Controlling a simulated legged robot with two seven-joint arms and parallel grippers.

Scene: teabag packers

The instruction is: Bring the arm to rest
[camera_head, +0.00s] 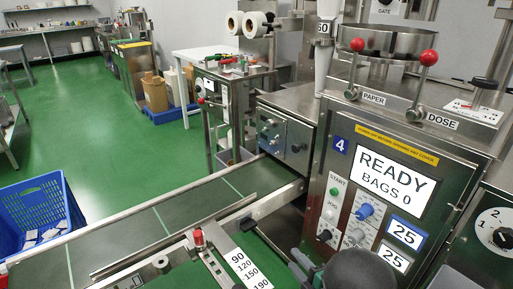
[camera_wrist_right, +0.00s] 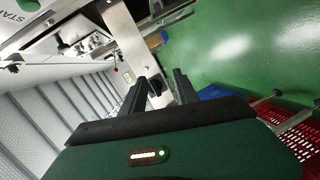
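My right gripper (camera_head: 306,270) shows at the bottom of the head view, low in front of the packing machine (camera_head: 292,190). My dark rounded arm part covers the area just right of it. In the right wrist view the two dark fingers of this gripper (camera_wrist_right: 159,92) stand apart with no object held between them. A metal bar (camera_wrist_right: 126,38) and a small black knob (camera_wrist_right: 155,88) show beyond the fingers. Whether they are close to the fingertips I cannot tell. My left gripper is in neither view.
The machine's screen (camera_head: 395,183) reads READY, BAGS 0. A green conveyor (camera_head: 190,215) with metal rails runs left from the machine. A blue crate (camera_head: 35,205) with small packets stands at the left. A red crate (camera_wrist_right: 300,135) shows in the wrist view. Green floor (camera_head: 100,140) lies open behind.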

